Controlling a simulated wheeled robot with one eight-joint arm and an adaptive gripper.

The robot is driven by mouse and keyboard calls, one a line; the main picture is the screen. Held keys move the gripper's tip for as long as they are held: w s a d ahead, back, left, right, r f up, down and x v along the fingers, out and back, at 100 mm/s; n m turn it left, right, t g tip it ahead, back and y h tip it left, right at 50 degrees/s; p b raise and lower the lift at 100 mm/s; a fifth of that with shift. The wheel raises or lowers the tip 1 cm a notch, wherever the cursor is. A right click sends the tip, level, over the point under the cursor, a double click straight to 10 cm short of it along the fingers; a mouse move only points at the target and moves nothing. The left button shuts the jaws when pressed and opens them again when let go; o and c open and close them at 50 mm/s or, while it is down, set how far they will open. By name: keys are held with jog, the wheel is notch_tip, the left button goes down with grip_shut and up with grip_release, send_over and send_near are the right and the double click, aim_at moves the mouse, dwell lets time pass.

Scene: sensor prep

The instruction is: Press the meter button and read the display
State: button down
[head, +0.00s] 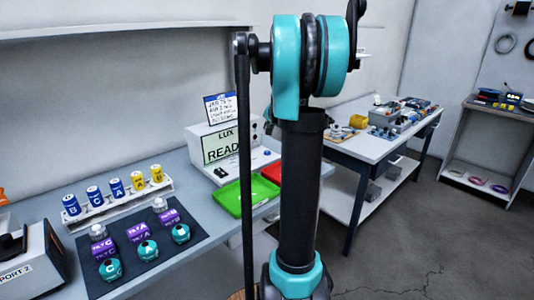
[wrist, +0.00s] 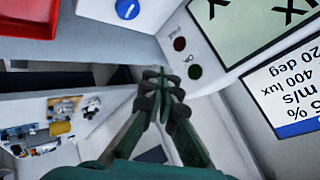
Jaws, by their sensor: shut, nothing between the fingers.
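The meter (head: 196,143) is a pale box at the back of the near bench. Its greenish display (head: 222,158) shows "LUX" and "READ", with its right edge behind my arm. A round blue button (wrist: 127,9) with a white mark sits on the pale panel at the top. A small red dot (wrist: 180,44) and green dot (wrist: 195,72) are beside the display. My gripper (wrist: 161,80) is shut and empty, apart from the button and below it in the picture. It is hidden in the head view.
A green tray (head: 229,203) and a red tray (head: 271,171) lie in front of the meter. A printed card (head: 221,109) stands behind it. Left are a dark mat (head: 150,262) with capped parts and a rack (head: 124,208) of bottles. Another cluttered table (head: 349,147) stands right.

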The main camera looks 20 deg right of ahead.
aim_at(268, 153)
jog(key=shift+f, duration=3.9)
jog(key=shift+f, duration=0.1)
jog(key=shift+f, duration=0.3)
jog(key=shift+f, duration=0.45)
jog(key=shift+r, duration=0.85)
jog(key=shift+r, duration=2.55)
